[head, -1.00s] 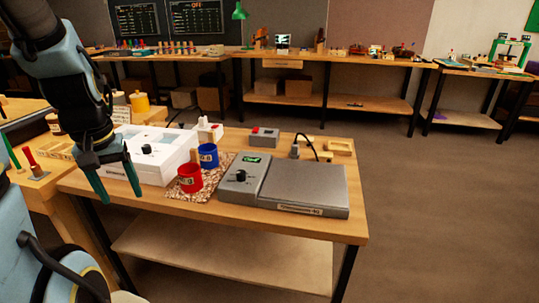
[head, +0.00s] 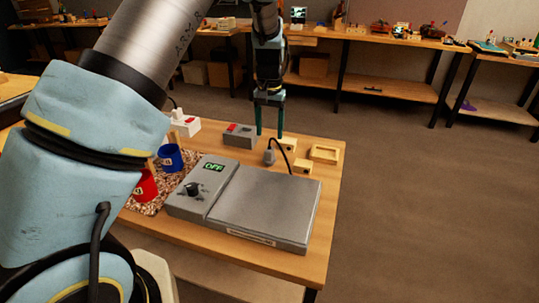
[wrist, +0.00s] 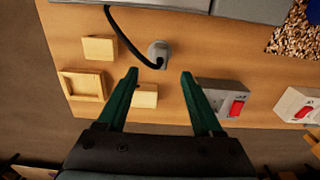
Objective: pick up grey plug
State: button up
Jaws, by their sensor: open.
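The grey plug (head: 269,156) stands on the bench behind the grey hotplate unit (head: 262,205), with a black cable looping from it. In the wrist view the plug (wrist: 158,52) lies beyond the fingertips, roughly midway between their lines. My gripper (head: 269,137) is open and empty, pointing down over the back of the bench. In the wrist view my gripper (wrist: 159,75) shows two green fingers apart, with nothing between their tips but bench and part of a wooden block (wrist: 145,95). The fingers are apart from the plug.
A grey box with a red switch (head: 239,136) stands close left of the gripper. A wooden tray (head: 325,153) and small wooden blocks (head: 302,166) lie to the right. Blue (head: 171,157) and red (head: 144,186) cups stand on a speckled mat. The bench's right edge is near.

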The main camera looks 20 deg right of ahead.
aim_at(269, 149)
jog(key=shift+s+a+f+p, duration=0.1)
jog(key=shift+f+p, duration=0.6)
jog(key=shift+f, duration=1.2)
jog(key=shift+s+f+p, duration=0.1)
jog(key=shift+f+p, duration=0.6)
jog(key=shift+f, duration=1.2)
grip_shut()
